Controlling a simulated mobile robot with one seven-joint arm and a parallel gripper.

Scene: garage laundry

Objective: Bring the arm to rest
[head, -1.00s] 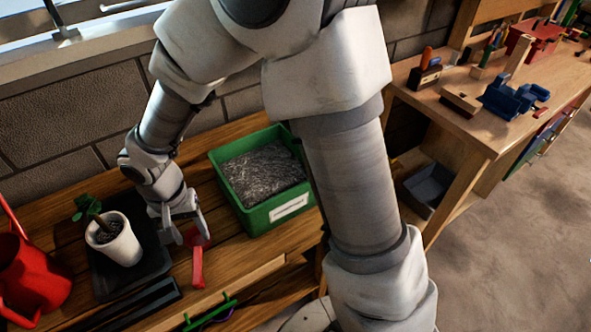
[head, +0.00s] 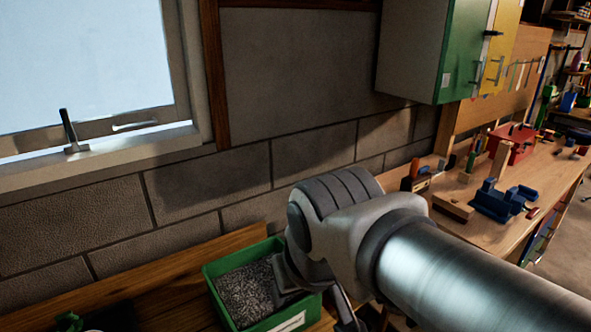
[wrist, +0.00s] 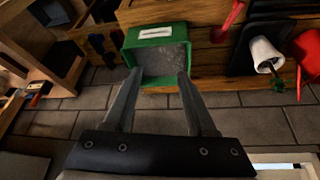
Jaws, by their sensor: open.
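My gripper (wrist: 155,95) shows in the wrist view with its two fingers spread apart and nothing between them. Beyond the fingertips lies the green bin (wrist: 165,35) of grey material, apart from the fingers as far as I can tell. In the head view my arm (head: 450,270) reaches in from the lower right and is folded near the green bin (head: 212,290), hiding its right part. The fingers cannot be made out clearly in the head view.
A wooden bench (head: 165,280) runs along the block wall. A workbench (head: 478,225) with a blue vise (head: 500,203) stands at right.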

